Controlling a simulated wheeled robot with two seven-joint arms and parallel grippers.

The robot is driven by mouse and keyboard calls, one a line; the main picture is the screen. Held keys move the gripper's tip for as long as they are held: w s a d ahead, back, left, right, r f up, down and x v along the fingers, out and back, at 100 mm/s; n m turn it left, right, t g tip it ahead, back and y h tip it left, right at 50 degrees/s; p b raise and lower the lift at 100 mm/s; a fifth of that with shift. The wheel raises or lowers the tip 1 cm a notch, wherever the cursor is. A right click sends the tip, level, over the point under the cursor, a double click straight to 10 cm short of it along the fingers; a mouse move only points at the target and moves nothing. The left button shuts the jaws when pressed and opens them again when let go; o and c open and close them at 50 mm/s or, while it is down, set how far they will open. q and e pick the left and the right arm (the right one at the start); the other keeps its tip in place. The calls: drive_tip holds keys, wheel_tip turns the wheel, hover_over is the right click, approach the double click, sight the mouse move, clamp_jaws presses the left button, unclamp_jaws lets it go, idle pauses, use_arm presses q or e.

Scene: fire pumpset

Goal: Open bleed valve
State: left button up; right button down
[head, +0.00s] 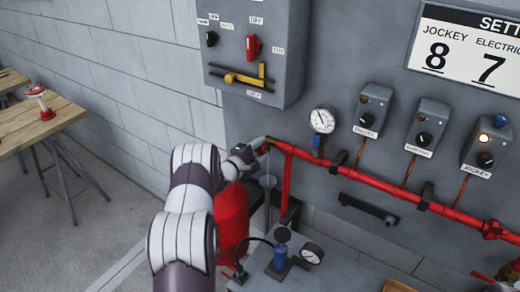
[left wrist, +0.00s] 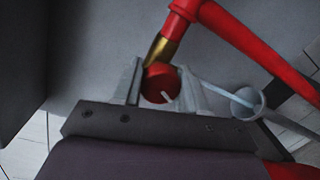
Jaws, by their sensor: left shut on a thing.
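The bleed valve shows in the left wrist view as a round red knob (left wrist: 158,84) with a white mark, on a brass fitting (left wrist: 160,50) at the end of a red pipe (left wrist: 235,35). My left gripper (left wrist: 161,88) is shut on this knob, with one grey finger on each side. In the head view my left gripper (head: 256,150) is at the left end of the red pipe (head: 385,183), below the grey control box. The knob is mostly hidden there by the gripper. My right gripper is not in view.
A pressure gauge (head: 322,120) and several switch boxes sit on the wall above the pipe. A red cylinder (head: 231,222) stands below my left gripper. A grey bench (head: 335,272) holds a blue device and another gauge (head: 312,254). A wooden table (head: 35,126) stands far left.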

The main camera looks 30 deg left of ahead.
use_arm(q)
drive_tip(key=shift+f, duration=0.1)
drive_tip(key=o, duration=1)
drive_tip(key=shift+o, duration=0.2)
drive_tip(key=shift+s+a, duration=0.1)
drive_tip(key=shift+s, duration=0.25)
drive_tip(key=s+a+b, duration=0.2)
drive_tip(key=s+b, duration=0.1)
drive_tip(key=s, duration=0.8)
drive_tip(key=shift+s+r, duration=0.35)
drive_tip(key=shift+s, duration=0.05)
drive_tip(key=shift+d, duration=0.1)
